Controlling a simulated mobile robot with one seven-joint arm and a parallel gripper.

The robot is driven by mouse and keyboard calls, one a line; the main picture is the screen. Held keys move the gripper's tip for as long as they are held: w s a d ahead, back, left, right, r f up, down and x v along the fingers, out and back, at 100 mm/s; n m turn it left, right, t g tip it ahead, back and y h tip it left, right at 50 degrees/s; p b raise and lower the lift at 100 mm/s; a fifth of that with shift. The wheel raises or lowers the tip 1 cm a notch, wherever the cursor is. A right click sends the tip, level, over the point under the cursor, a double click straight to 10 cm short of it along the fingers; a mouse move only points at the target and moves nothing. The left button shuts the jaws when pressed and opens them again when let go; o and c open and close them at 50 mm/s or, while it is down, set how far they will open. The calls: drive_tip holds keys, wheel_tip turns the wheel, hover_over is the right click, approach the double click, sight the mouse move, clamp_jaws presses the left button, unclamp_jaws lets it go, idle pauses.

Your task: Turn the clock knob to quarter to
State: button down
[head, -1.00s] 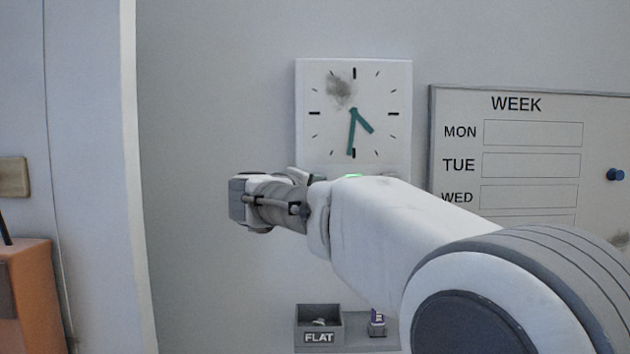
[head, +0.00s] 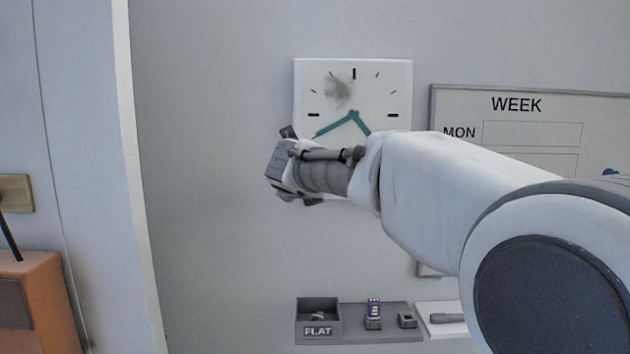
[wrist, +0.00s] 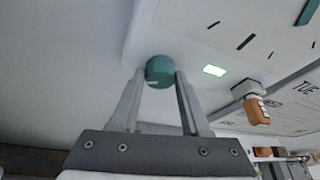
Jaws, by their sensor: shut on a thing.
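The square white clock (head: 385,95) hangs on the wall in the head view. Its long teal hand (head: 333,126) points lower left, near the eight mark. Its short teal hand (head: 363,126) points lower right, between four and five. My arm covers the lower part of the clock face. In the wrist view a round teal knob (wrist: 159,72) sits between the fingertips of my gripper (wrist: 160,78), which is shut on it. The clock face (wrist: 225,28) with dark marks shows beyond it. In the head view the knob and fingertips are hidden.
A lit green strip (wrist: 214,70) is on the clock near the knob. A whiteboard (head: 465,92) marked WEEK hangs to the right. A grey FLAT box (head: 318,318) and small items stand below. An orange object (head: 45,290) is at lower left.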

drive_tip(key=m+y+p, duration=0.2)
drive_tip(key=m+p, duration=0.1)
drive_tip(key=shift+d+r+m+y, duration=0.1)
drive_tip(key=shift+d+m+y, duration=0.1)
drive_tip(key=shift+m+y, duration=0.1)
idle(0.5)
drive_tip(key=shift+c, duration=1.9)
unclamp_jaws()
drive_tip(key=p+v, duration=0.2)
drive_tip(key=v, duration=1.5)
drive_tip(key=shift+r+p, duration=0.15)
drive_tip(key=shift+p, duration=0.15)
